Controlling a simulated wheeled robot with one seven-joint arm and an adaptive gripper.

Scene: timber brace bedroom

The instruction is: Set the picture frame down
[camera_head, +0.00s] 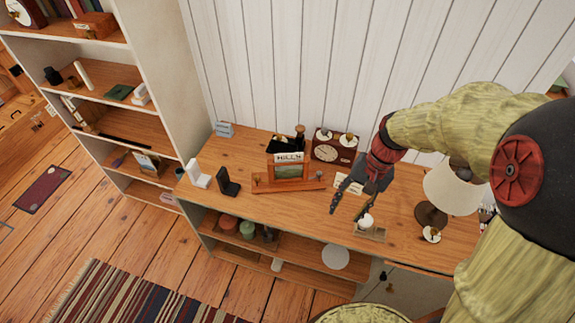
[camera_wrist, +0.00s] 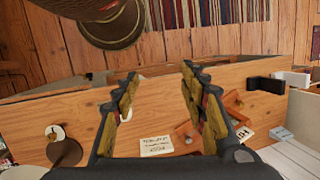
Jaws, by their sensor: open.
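What looks like the picture frame (camera_head: 287,171), orange-brown wood around a green picture, stands upright on the wooden desk (camera_head: 400,215), near its middle. A box lettered "HILLS" (camera_head: 289,157) is close behind it. My gripper (camera_head: 346,212) is open above the desk, to the right of the frame and apart from it. In the wrist view my gripper's two fingers (camera_wrist: 160,76) are spread with nothing between them. Part of a wooden piece, perhaps the frame (camera_wrist: 234,105), shows beyond the right finger, which partly hides it.
A small tray (camera_head: 371,234) with a white candle-like item is just right of my fingertips. A lamp (camera_head: 452,190) stands further right, a clock box (camera_head: 334,147) behind. White (camera_head: 198,176) and black (camera_head: 228,183) upright items stand left. A paper card (camera_head: 349,184) lies behind my fingers.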

